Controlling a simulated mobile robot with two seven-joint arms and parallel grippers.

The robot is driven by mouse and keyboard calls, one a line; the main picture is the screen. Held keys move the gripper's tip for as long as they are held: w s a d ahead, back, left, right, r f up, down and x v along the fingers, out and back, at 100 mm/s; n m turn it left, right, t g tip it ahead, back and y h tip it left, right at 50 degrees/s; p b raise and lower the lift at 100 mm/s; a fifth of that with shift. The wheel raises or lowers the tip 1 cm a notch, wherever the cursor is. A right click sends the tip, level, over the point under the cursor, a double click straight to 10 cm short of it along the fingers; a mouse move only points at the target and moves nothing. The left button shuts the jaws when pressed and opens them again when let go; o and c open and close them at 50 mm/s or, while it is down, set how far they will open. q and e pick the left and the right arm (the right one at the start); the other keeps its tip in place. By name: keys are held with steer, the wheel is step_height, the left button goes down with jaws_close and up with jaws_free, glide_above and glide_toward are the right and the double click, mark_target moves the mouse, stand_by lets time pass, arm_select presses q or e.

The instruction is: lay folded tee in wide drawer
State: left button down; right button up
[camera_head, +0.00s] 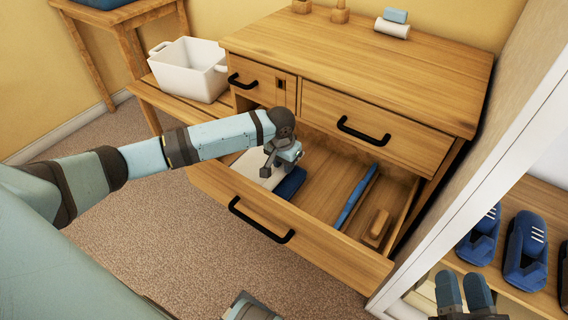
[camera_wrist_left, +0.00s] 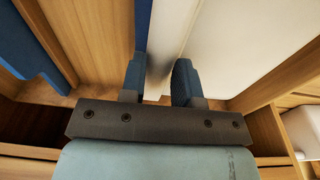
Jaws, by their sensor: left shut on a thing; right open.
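The wide drawer (camera_head: 285,222) is pulled open below the dresser top. A cream folded cloth, the tee (camera_head: 252,170), lies in its left part. A dark blue folded cloth (camera_head: 290,184) lies right beside it. My left gripper (camera_head: 268,168) reaches down into the drawer and is shut on the cream tee. In the left wrist view its fingers (camera_wrist_left: 158,82) pinch an edge of the cream tee (camera_wrist_left: 240,40), with a strip of blue cloth (camera_wrist_left: 143,25) beside it. My right gripper (camera_head: 463,290) is open and empty at the bottom right, outside the drawer.
A blue strip (camera_head: 357,196) and a small wooden block (camera_head: 377,226) lie in the drawer's right part. A white bin (camera_head: 188,68) stands left. Blue shoes (camera_head: 524,250) sit on a shelf at right.

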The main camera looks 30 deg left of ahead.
arm_select(q)
steer(key=shift+f+p, duration=0.5)
steer(key=shift+f, duration=0.1)
steer(key=c, duration=0.8)
jaws_free()
steer(key=shift+c, duration=0.2)
arm_select(e)
steer(key=shift+d+f+g+h, duration=0.15)
steer(key=shift+f+g+h, duration=0.05)
steer(key=shift+f, duration=0.3)
steer(key=shift+d+f+g+h, duration=0.15)
steer(key=shift+f+g+h, duration=0.05)
steer(key=shift+f, duration=0.25)
